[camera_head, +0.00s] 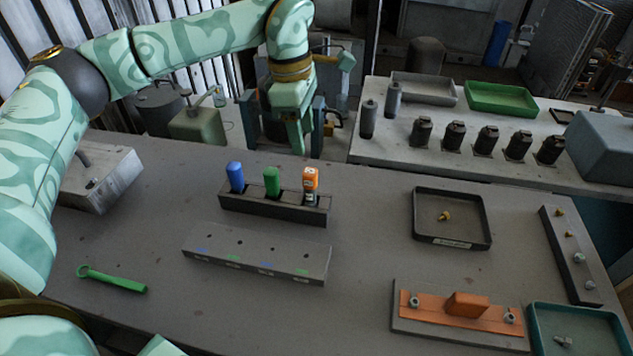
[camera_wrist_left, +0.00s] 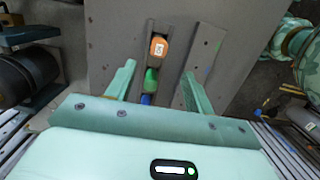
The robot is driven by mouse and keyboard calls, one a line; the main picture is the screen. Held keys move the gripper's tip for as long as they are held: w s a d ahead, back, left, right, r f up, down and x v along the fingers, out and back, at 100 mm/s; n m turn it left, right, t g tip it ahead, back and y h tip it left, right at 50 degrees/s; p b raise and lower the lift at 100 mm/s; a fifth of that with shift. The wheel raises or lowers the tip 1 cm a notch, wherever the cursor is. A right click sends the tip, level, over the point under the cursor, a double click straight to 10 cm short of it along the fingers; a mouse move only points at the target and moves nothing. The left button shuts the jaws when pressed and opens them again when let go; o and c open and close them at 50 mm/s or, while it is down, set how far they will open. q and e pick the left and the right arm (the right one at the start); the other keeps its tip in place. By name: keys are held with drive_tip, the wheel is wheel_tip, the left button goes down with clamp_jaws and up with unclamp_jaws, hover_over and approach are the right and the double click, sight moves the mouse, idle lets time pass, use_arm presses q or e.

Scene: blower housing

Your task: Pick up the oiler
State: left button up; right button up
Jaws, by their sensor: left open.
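An orange bottle (camera_head: 311,181) with a white label, which looks like the oiler, stands upright in the right-hand slot of a dark rack (camera_head: 272,208). Beside it in the rack are a green-topped piece (camera_head: 272,182) and a blue-topped piece (camera_head: 235,177). My left gripper (camera_head: 304,142) is open and empty, above and behind the rack. In the left wrist view, the orange bottle (camera_wrist_left: 159,46) shows beyond the gap between my open left fingers (camera_wrist_left: 159,70), with the green and blue tops nearer. The bottle's lower part is hidden in the slot. My right gripper is not in view.
A grey block with holes (camera_head: 256,257) lies in front of the rack, with a green wrench (camera_head: 112,279) to its left. A dark tray (camera_head: 452,241) and an orange part on a plate (camera_head: 467,305) are at right. Free table lies between the rack and tray.

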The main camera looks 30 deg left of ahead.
sight(311, 182)
use_arm(q)
drive_tip(key=f, duration=0.2)
drive_tip(key=f+b, duration=0.1)
drive_tip(key=f, duration=0.4)
drive_tip(key=shift+w+d+f, duration=0.1)
drive_tip(key=shift+d+f, duration=0.3)
drive_tip(key=shift+f+b, duration=0.35)
drive_tip(key=shift+f, duration=0.05)
drive_tip(key=f, duration=0.1)
drive_tip(key=f+b, duration=0.1)
drive_tip(key=f, duration=0.3)
drive_tip(key=shift+w+d, duration=0.25)
drive_tip(key=shift+d, duration=0.05)
drive_tip(key=shift+c, duration=0.3)
clamp_jaws()
drive_tip(key=shift+r, duration=0.15)
